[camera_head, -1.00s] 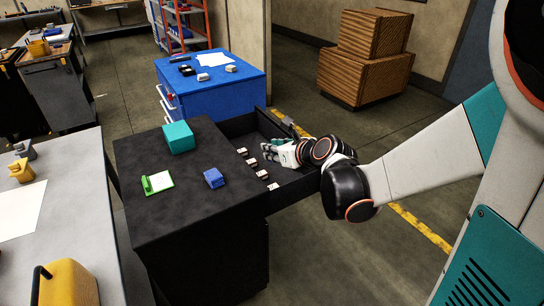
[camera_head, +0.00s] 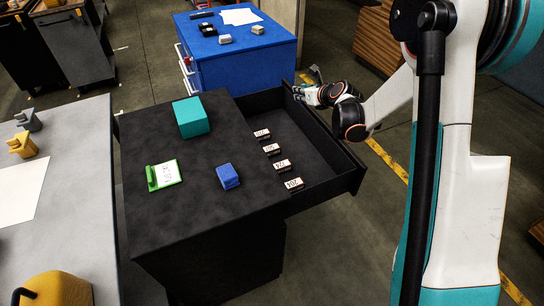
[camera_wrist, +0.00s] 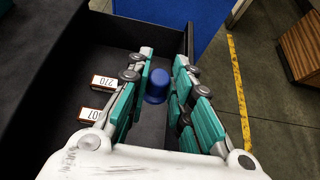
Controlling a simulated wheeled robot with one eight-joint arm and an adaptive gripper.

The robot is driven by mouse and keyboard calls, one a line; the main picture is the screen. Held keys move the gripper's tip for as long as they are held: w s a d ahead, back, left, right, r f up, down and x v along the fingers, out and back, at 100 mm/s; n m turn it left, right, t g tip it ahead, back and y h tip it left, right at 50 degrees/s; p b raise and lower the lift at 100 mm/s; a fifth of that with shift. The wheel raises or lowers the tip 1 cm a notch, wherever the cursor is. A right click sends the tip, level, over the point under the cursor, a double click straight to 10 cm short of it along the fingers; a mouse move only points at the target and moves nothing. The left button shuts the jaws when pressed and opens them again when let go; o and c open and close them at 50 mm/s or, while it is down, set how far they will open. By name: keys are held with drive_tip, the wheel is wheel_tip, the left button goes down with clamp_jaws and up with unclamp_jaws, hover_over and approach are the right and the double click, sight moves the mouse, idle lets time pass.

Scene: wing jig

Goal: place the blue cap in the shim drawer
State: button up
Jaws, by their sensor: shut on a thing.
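The blue cap (camera_wrist: 157,88) is a small round blue piece between my gripper's teal-padded fingers in the wrist view. My gripper (camera_wrist: 163,72) is shut on it. In the head view my gripper (camera_head: 298,92) is at the far end of the open drawer, near its far wall; the cap cannot be made out there. The shim drawer (camera_head: 318,165) is black and pulled out to the right of the dark cabinet. In the wrist view the drawer floor (camera_wrist: 115,45) lies beneath the gripper. I cannot tell whether the cap touches the floor.
Several labelled shim blocks (camera_head: 281,165) line the drawer's left side. The cabinet top (camera_head: 200,225) carries a teal box (camera_head: 191,117), a blue block (camera_head: 228,176) and a green-framed card (camera_head: 165,174). A blue cabinet (camera_head: 245,60) stands behind. The drawer's middle is clear.

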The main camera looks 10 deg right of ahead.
drive_tip(key=shift+w+f, duration=0.7)
drive_tip(key=shift+f, duration=0.05)
wheel_tip(320, 180, down, 20)
drive_tip(key=b, duration=0.7)
drive_tip(key=shift+r, duration=0.15)
drive_tip(key=shift+f, duration=0.65)
drive_tip(key=o, duration=0.8)
drive_tip(key=shift+c, duration=0.2)
drive_tip(key=shift+r, duration=0.1)
